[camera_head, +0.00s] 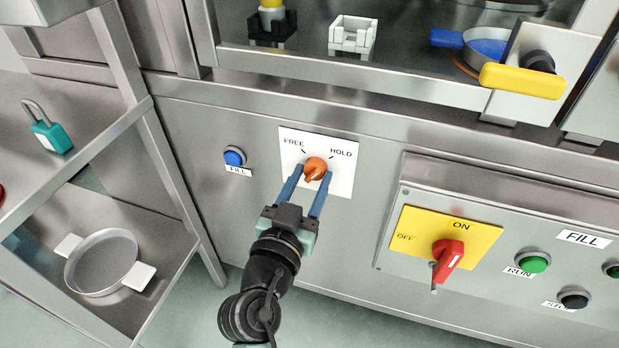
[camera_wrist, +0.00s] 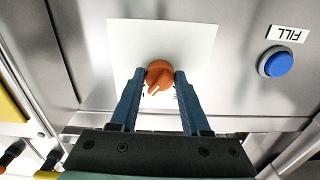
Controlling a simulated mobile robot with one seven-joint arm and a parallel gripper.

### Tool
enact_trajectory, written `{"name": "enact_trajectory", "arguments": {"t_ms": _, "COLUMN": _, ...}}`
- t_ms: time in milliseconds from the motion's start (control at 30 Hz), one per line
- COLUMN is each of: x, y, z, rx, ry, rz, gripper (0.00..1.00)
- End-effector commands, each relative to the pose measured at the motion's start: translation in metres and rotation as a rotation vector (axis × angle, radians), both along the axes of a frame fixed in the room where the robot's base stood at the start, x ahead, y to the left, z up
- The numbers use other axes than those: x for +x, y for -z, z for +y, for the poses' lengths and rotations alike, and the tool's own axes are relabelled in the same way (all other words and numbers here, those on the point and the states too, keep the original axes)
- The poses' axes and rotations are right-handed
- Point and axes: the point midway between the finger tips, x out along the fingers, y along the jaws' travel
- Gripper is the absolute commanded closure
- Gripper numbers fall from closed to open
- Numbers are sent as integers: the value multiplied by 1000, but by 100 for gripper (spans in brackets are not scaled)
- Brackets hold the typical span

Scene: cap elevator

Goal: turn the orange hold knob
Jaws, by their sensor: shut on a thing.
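The orange hold knob (camera_head: 315,168) sits on a white plate (camera_head: 342,183) marked FREE at the left and HOLD at the right. My gripper (camera_head: 310,175) reaches up to it from below, with one blue finger on each side of the knob, shut on it. In the wrist view the orange knob (camera_wrist: 159,76) shows between the tips of my gripper (camera_wrist: 159,80). A pale line on the knob shows there. The fingers hide part of the plate, and the exact setting of the knob is hard to tell.
A blue FILL button (camera_head: 234,156) is left of the plate. A control box to the right has a red switch (camera_head: 447,262) on a yellow plate and a green RUN button (camera_head: 533,262). A yellow handle (camera_head: 522,81) juts out at upper right. A shelf with a round pan (camera_head: 102,262) stands left.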

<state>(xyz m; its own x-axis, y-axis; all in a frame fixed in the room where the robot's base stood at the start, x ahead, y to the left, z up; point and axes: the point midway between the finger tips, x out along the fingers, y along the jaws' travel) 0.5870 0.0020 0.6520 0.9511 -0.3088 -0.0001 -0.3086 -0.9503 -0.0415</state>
Motion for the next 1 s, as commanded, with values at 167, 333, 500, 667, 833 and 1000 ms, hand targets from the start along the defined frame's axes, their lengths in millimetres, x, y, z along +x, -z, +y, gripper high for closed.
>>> {"name": "enact_trajectory", "arguments": {"t_ms": 167, "x": 0, "y": -1, "z": 0, "rx": -144, "ry": -1, "rz": 49, "gripper": 100}}
{"name": "enact_trajectory", "arguments": {"t_ms": 333, "x": -1, "y": -1, "z": 0, "rx": -300, "ry": -1, "rz": 99, "gripper": 100}}
{"name": "enact_trajectory", "arguments": {"t_ms": 500, "x": -1, "y": -1, "z": 0, "rx": -453, "ry": -2, "rz": 149, "gripper": 100}}
{"name": "enact_trajectory", "arguments": {"t_ms": 667, "x": -1, "y": -1, "z": -1, "rx": -598, "ry": -2, "rz": 196, "gripper": 100}}
{"name": "enact_trajectory", "arguments": {"t_ms": 833, "x": -1, "y": -1, "z": -1, "rx": -751, "ry": -1, "rz": 247, "gripper": 100}}
{"name": "enact_trajectory", "arguments": {"t_ms": 1000, "x": -1, "y": -2, "z": -2, "rx": -905, "ry": -2, "rz": 296, "gripper": 100}}
